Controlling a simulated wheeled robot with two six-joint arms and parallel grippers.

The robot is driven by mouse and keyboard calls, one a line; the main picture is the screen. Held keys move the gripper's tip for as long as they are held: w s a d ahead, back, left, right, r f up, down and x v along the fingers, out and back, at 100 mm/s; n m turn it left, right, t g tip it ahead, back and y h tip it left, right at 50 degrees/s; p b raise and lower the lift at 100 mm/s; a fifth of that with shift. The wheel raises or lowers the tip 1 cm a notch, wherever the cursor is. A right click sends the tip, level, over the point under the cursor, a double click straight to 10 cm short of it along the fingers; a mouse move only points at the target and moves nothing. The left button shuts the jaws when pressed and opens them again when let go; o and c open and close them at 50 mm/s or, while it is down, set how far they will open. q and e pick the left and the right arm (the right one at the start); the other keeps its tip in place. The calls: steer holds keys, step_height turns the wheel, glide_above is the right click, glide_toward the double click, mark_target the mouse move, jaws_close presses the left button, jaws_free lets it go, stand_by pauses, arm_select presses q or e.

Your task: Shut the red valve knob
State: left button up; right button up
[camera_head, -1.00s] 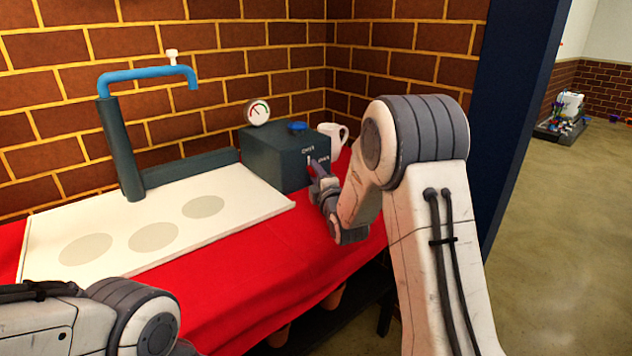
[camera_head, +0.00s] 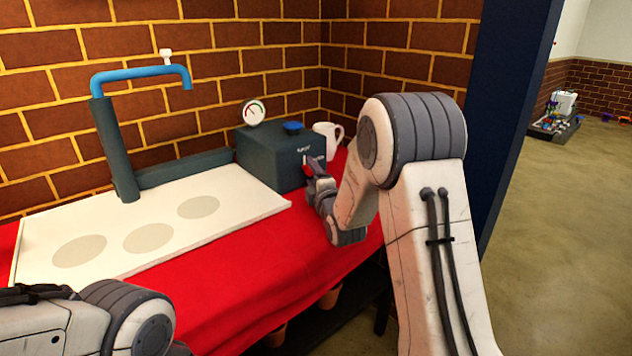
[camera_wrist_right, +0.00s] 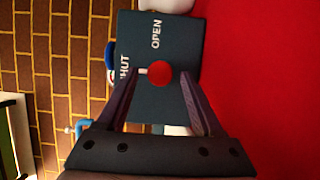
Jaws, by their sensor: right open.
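The red valve knob (camera_wrist_right: 160,73) is on the front of a dark box (camera_head: 268,160). In the right wrist view it lies between the two spread fingers of my right gripper (camera_wrist_right: 157,92), with a gap on each side. A short white mark beside the knob points toward the word SHUT; the word OPEN is at a right angle to it. In the head view my right gripper (camera_head: 312,168) is at the box front and largely hides the knob. My left gripper is out of frame; only part of that arm shows.
A pressure gauge (camera_head: 253,112) and a blue knob (camera_head: 293,127) are on the box. A white mug (camera_head: 327,138) stands behind its right side. A white board (camera_head: 110,260) and blue tap (camera_head: 140,75) are to the left on the red cloth (camera_head: 250,265).

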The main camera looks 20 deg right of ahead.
steer(key=s, duration=1)
steer(key=shift+a, duration=0.25)
steer(key=shift+f, duration=0.1)
steer(key=shift+d, duration=0.1)
